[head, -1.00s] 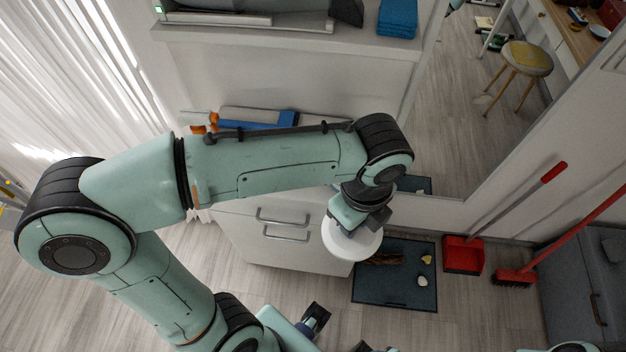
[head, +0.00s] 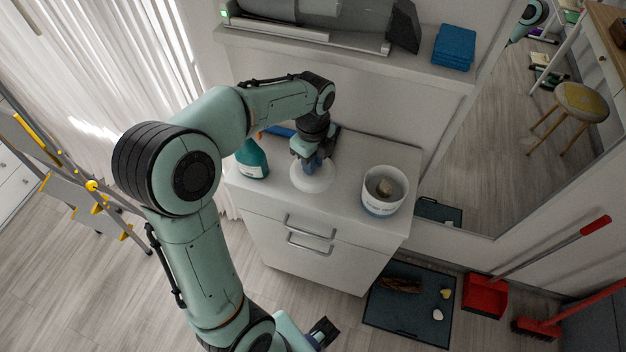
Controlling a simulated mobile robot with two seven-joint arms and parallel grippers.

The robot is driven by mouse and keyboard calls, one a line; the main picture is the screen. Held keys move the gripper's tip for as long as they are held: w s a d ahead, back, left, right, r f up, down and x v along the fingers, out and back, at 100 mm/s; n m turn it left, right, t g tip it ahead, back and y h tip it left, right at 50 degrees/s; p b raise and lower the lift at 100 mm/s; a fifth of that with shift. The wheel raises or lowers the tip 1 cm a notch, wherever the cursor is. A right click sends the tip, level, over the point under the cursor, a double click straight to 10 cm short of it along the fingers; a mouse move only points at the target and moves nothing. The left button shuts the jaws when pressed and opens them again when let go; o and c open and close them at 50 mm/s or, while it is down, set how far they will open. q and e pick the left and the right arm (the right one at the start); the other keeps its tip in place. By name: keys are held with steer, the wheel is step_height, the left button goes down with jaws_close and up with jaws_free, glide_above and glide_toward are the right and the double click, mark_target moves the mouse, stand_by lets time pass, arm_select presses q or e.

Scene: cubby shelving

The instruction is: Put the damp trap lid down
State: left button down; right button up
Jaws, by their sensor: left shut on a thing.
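The damp trap lid (head: 311,180) is a white round disc over the left-middle part of the white cabinet's top. My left gripper (head: 312,162) points down and is shut on the lid from above, hiding part of its middle. The lid is at or just above the cabinet top; I cannot tell if it touches. The damp trap (head: 382,207), an open white tub with a greyish lump inside, stands to the right on the same top. My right gripper (head: 325,329) shows low in the picture, away from the cabinet; its jaws are unclear.
A teal bottle (head: 253,162) stands left of the lid on the cabinet (head: 325,255). A blue item lies partly hidden behind my arm. A shelf (head: 350,55) with blue cloths (head: 454,47) is above. A dark mat (head: 408,305) and red dustpan (head: 485,296) are on the floor.

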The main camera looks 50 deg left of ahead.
mark_target(313, 178)
arm_select(q)
step_height(313, 178, down, 7)
steer(key=shift+r+b, duration=0.1)
steer(key=shift+b, duration=0.25)
steer(key=shift+f, duration=0.2)
steer(key=c, duration=1)
jaws_free()
steer(key=shift+r, duration=0.1)
step_height(313, 178, up, 12)
steer(key=shift+r+p, duration=0.15)
steer(key=shift+p, duration=0.7)
